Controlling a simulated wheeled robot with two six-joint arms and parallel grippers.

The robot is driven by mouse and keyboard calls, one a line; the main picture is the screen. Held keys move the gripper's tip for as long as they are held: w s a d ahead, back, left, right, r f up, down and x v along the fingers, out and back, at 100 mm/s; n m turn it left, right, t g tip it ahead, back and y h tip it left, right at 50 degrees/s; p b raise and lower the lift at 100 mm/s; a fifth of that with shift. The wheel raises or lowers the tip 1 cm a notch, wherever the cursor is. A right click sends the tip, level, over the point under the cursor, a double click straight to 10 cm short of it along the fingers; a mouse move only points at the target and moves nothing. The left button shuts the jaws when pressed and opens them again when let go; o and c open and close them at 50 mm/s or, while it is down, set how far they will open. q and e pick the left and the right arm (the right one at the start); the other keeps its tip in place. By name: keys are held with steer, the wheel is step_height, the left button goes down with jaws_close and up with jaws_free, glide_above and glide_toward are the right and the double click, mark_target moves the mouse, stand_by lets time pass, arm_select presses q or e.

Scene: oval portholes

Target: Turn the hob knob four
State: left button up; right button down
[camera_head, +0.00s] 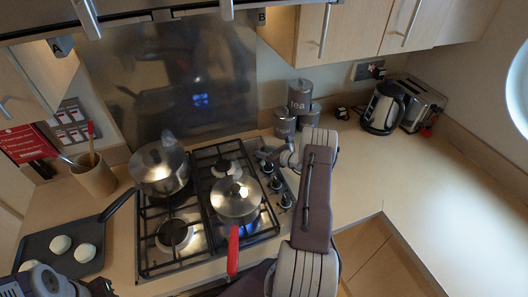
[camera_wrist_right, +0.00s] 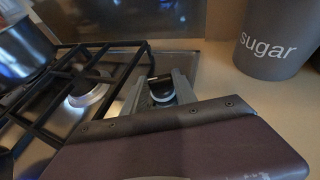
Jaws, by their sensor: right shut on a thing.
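The hob's knobs stand in a row along the right side of the steel hob (camera_head: 140,262). Several dark knobs show in the head view, one of them the front knob (camera_head: 286,201). My right gripper (camera_head: 287,157) is at the back end of this row. In the right wrist view its fingers (camera_wrist_right: 161,90) are shut around a dark knob with a pale rim (camera_wrist_right: 162,97). My arm and the gripper's body hide part of this knob, and its marking cannot be read. Part of my left arm (camera_head: 48,282) shows at the lower left; its fingertips are not clear.
Grey canisters (camera_head: 300,97) stand behind my right gripper. A kettle (camera_head: 383,108) is farther right. The right worktop (camera_head: 420,185) is clear.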

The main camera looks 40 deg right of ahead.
steer(key=shift+a+m+h, duration=0.15)
steer(key=shift+m+h, duration=0.15)
steer(key=shift+m, duration=0.1)
steer(key=shift+a+m+h, duration=0.1)
steer(key=shift+m+h, duration=0.3)
steer(key=shift+h, duration=0.2)
steer(key=shift+w+a+f+m+h+b, duration=0.1)
steer(key=shift+a+m+h+b, duration=0.1)
steer(key=shift+m+h+b, duration=0.7)
steer(key=shift+m+h, duration=0.6)
steer(key=shift+h, duration=0.3)
steer(key=c, duration=1)
jaws_free()
steer(key=v, duration=0.3)
steer(key=b+v, duration=0.1)
steer(key=v, duration=0.2)
steer(key=b+v, duration=0.1)
steer(key=v, duration=0.2)
steer(key=shift+r, duration=0.3)
